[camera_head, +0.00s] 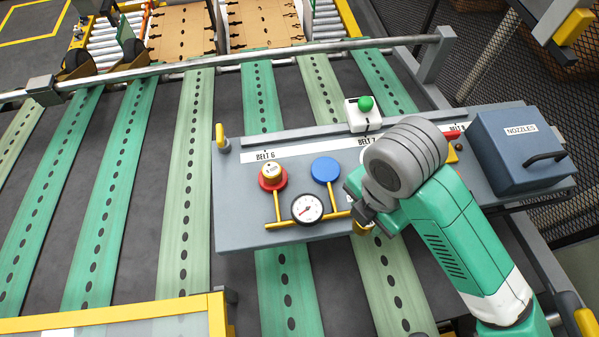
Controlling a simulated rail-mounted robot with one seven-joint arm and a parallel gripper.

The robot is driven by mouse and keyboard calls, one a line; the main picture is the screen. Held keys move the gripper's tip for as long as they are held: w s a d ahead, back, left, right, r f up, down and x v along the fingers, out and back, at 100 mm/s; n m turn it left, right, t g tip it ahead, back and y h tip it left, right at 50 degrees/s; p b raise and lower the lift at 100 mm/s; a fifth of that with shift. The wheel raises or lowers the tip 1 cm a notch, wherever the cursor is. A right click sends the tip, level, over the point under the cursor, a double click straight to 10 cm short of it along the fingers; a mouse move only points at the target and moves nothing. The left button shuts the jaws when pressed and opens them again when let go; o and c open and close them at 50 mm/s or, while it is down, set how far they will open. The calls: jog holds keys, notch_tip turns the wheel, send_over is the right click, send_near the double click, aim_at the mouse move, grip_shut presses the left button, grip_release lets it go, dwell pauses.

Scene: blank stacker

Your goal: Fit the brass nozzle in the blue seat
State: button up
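The blue seat (325,169) is a round blue disc on the grey panel, with nothing on it. My gripper (362,217) is over the panel's front edge, to the right of the gauge and below and right of the blue seat. A small brass-coloured piece (362,229) shows just under it; I cannot tell whether it is a nozzle or whether it is held.
A round gauge (307,208) and brass pipes (287,224) lie in front of the seats. A white box with a green button (365,104) stands at the panel's back edge. A blue-grey NOZZLES box (519,150) is at right. Green belts (186,180) run below the panel.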

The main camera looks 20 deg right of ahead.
jog(key=w, duration=0.5)
jog(key=w+a+f+p, duration=0.1)
jog(key=w, duration=1)
jog(key=shift+a+f+p, duration=0.2)
jog(key=shift+a+p, duration=0.2)
jog(key=shift+s+f+p, duration=0.1)
jog(key=shift+f+p, duration=0.2)
jog(key=shift+f, duration=1.65)
jog(key=o, duration=1.1)
notch_tip(320, 180, up, 12)
jog(key=shift+r+b, duration=0.2)
jog(key=shift+b, duration=0.45)
